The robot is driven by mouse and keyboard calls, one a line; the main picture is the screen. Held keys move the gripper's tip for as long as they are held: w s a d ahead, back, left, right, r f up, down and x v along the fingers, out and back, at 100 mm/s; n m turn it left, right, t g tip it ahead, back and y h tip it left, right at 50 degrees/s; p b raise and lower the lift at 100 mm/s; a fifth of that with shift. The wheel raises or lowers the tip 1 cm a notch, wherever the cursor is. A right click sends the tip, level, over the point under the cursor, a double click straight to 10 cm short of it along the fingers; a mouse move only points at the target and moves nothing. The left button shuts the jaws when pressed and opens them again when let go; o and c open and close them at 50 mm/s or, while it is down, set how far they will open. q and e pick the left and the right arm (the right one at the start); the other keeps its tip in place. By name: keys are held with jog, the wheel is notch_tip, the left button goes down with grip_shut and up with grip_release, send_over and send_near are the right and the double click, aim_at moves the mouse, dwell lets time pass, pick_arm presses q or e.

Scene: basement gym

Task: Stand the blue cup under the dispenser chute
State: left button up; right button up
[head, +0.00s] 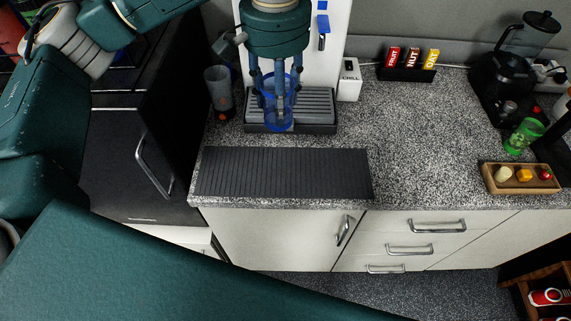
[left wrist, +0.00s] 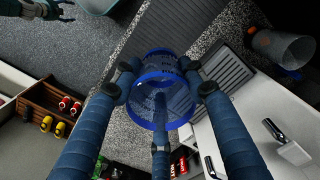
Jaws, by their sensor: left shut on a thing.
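The blue cup (head: 281,121) is see-through and looks upright in the head view, in front of the dispenser's grey drip tray (head: 318,106). My left gripper (head: 277,90) comes down from above, its fingers closed around the cup. The left wrist view shows the cup (left wrist: 160,90) between the dark blue fingers, with the slatted tray (left wrist: 228,75) to its right. I cannot tell whether the cup touches a surface. The white dispenser (head: 330,50) has a blue lever; my left gripper hides its chute. My right gripper (left wrist: 58,10) shows small at the left wrist view's top left; its jaw state is unclear.
A dark ribbed mat (head: 285,173) lies in front. The middle counter is clear.

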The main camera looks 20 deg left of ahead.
pick_arm(q)
jog(key=shift+w+d+r, duration=0.3)
jog(key=shift+d+r, duration=0.05)
jog(key=shift+d, duration=0.15)
notch_tip(320, 180, down, 19)
jog(key=p, duration=0.5)
jog(key=shift+p, duration=0.35)
jog(key=shift+a+f, duration=0.1)
jog(key=shift+f, duration=0.2)
